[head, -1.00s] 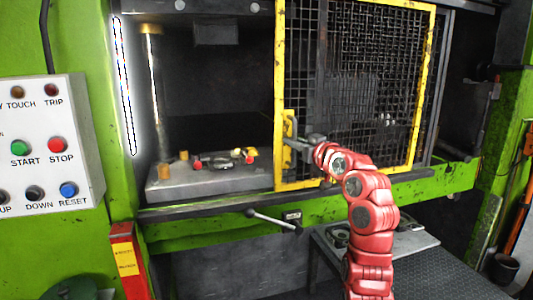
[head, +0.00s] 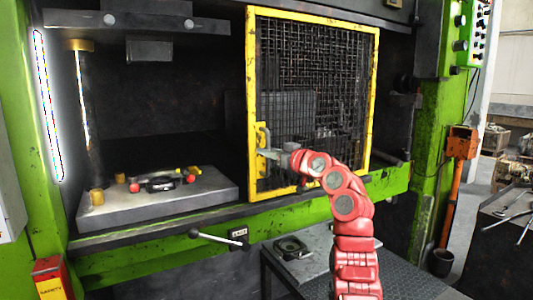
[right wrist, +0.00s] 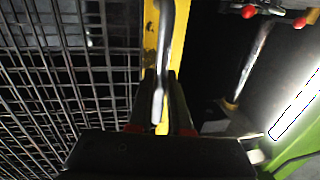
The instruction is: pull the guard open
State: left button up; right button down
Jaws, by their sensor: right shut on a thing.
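The guard is a wire-mesh panel in a yellow frame (head: 375,80), on the right side of the press opening. The left side of the opening is uncovered. A handle (head: 262,136) stands on the guard's left upright, and it also shows in the right wrist view (right wrist: 161,75). My right gripper (head: 272,153) is at this handle, its arm reaching up from below. In the right wrist view the two fingers (right wrist: 163,115) close around the handle bar. My left gripper is not in view.
A grey die bed (head: 150,202) with a dark part and red-ended pieces lies in the open left side. A lever (head: 215,239) sticks out below the sill. A side table (head: 312,245) stands in front, and an orange post (head: 452,195) is at right.

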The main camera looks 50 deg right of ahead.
jog(key=c, duration=0.8)
grip_release()
jog(key=shift+c, duration=0.2)
jog(key=s+a+b, duration=0.1)
jog(key=s+b, duration=0.1)
jog(key=s, duration=1.5)
jog(key=shift+a+b, duration=0.25)
jog(key=shift+b, duration=0.1)
jog(key=shift+s, duration=0.15)
